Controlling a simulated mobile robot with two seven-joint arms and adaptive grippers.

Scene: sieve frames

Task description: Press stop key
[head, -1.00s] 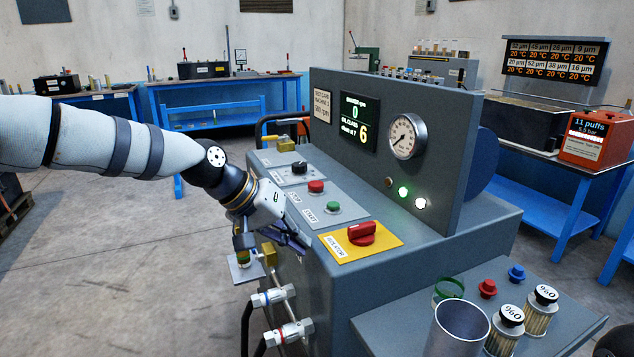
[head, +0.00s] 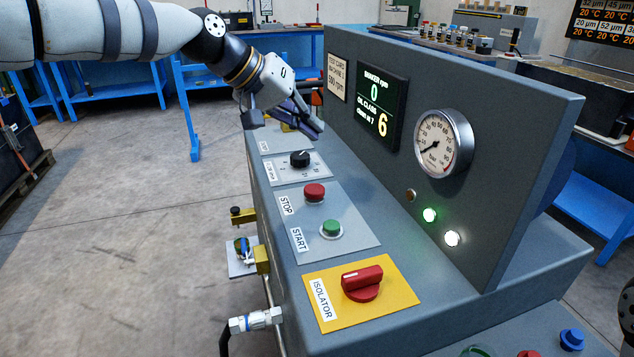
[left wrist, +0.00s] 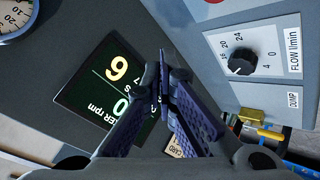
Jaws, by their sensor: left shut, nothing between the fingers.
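The red stop key (head: 314,192) is a round button on a grey plate marked STOP, on the sloping top of the grey machine. In the left wrist view only a sliver of red, probably this key (left wrist: 213,2), shows at the top edge. My left gripper (head: 318,130) is shut and empty. It hangs above the far part of the panel, beyond the black flow knob (head: 299,158) and apart from the stop key. In the left wrist view its fingertips (left wrist: 165,75) meet, between the display and the flow knob. My right gripper is not in view.
The green start key (head: 332,229) sits nearer than the stop key, and the red isolator switch (head: 362,282) is nearer still on a yellow plate. An upright panel with a display (head: 381,112) and a gauge (head: 443,143) rises along the right side.

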